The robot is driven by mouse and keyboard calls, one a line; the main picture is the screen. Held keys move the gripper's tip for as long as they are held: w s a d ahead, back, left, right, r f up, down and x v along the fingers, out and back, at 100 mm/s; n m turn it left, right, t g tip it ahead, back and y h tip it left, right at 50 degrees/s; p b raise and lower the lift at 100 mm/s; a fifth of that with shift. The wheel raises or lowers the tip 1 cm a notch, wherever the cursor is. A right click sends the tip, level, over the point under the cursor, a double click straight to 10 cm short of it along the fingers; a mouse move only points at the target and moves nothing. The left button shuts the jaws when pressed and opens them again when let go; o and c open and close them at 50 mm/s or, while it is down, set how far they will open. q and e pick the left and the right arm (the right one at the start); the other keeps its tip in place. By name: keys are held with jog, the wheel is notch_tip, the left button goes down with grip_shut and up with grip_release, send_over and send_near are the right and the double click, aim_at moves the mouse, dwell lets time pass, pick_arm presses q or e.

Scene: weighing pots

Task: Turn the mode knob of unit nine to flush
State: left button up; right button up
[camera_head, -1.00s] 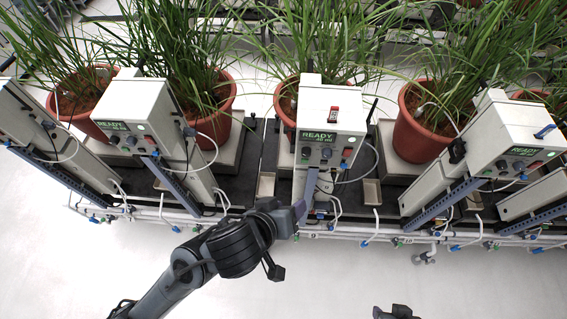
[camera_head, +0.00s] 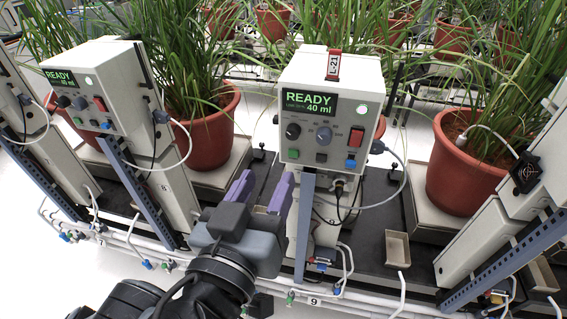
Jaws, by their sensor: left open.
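Unit nine (camera_head: 332,85) is the white box at the centre, with a "9" tag on the rail below it. Its green display (camera_head: 309,103) reads READY, 40 ml. Under the display are a black knob (camera_head: 293,131) and a grey-blue knob (camera_head: 324,134); their small labels are unreadable, so I cannot tell which is the mode knob. My left gripper (camera_head: 262,190) is open and empty, its two purple-grey fingers pointing up, below and left of the unit's front panel, apart from the knobs. My right gripper is out of view.
The panel also has a red switch (camera_head: 356,137), a green button (camera_head: 293,154) and a blue button (camera_head: 350,163). A similar READY unit (camera_head: 95,80) stands at left. A grey hose (camera_head: 398,180) loops at the right side. Potted plants (camera_head: 206,130) stand behind.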

aim_at(291, 135)
pick_arm(q)
jog(key=b+x, duration=0.3)
jog(key=x, duration=0.6)
jog(key=shift+d+r, duration=0.1)
jog(key=shift+d, duration=0.1)
jog(key=shift+b+x, duration=0.3)
jog(key=shift+x, duration=0.5)
jog(key=shift+r, duration=0.1)
jog(key=shift+c, duration=0.5)
grip_shut()
